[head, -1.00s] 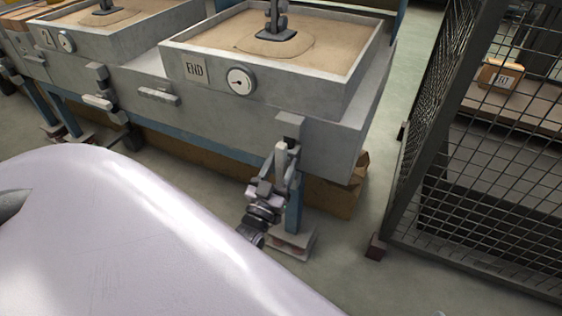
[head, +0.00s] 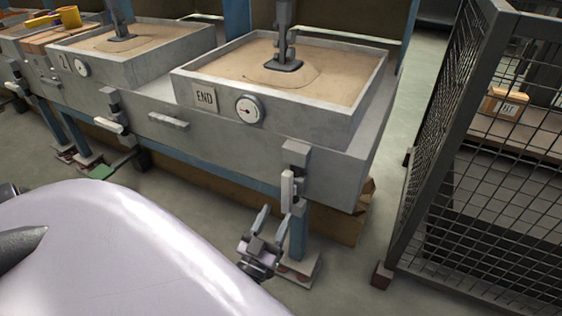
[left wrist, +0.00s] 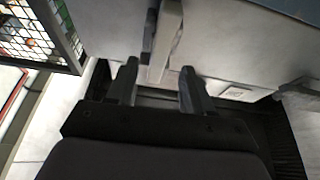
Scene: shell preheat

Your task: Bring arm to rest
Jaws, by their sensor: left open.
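My left gripper (head: 279,213) is open and empty in the head view, just below and in front of the pale upright handle (head: 288,190) at the right end of the END station's front. A gap shows between its jaws and the handle. My right gripper is not in view.
A wire mesh cage (head: 455,130) stands to the right, with a labelled box (head: 507,103) behind its mesh. A blue leg (head: 298,235) with a foot block is beside my gripper. Another sand box (head: 130,55) is at left. Clear floor lies between bench and cage.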

